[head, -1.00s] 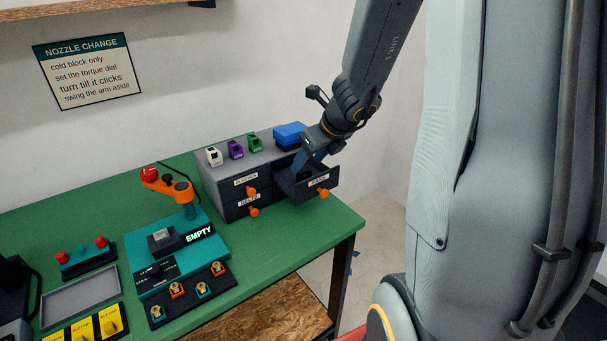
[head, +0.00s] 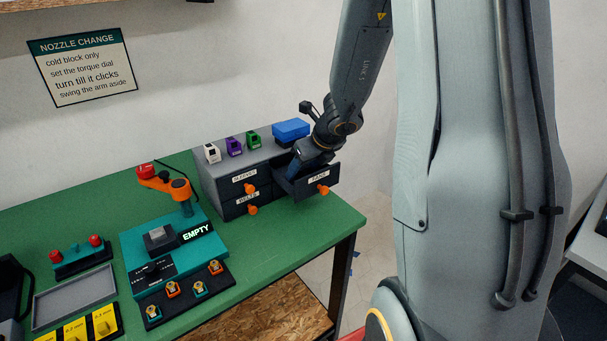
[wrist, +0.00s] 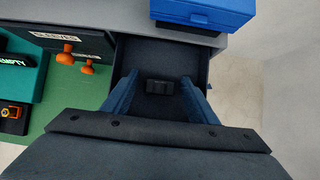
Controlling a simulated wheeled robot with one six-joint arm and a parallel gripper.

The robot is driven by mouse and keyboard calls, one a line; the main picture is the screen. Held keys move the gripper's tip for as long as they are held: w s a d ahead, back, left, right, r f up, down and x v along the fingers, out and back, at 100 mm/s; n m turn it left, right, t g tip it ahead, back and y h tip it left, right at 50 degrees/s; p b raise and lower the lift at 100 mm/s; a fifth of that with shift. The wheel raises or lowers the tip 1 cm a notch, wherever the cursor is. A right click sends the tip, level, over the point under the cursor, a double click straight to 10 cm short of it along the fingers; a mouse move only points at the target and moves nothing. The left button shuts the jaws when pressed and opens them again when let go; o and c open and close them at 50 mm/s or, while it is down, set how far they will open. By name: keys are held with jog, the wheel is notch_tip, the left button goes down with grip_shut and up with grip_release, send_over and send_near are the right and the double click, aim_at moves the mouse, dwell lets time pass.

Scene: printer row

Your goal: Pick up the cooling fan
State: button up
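The cooling fan (wrist: 160,86) is a small dark block on the floor of an open drawer in the wrist view. The drawer, labelled FANS (head: 319,177), is pulled out from the right side of the grey cabinet and has an orange knob. My gripper (wrist: 160,92) is open, pointing down over the drawer, with one blue finger on each side of the fan and gaps between. In the head view my gripper (head: 299,168) reaches into the drawer; its fingertips and the fan are hidden there.
The cabinet (head: 222,180) has other closed drawers with orange knobs. A blue box (head: 291,130) and small white, purple and green blocks stand on top. The blue box is close beside my gripper. A teal station (head: 172,240) stands to the left on the green table.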

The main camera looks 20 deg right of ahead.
jog(key=c, duration=1)
jog(key=shift+r, duration=0.1)
jog(key=shift+c, duration=0.2)
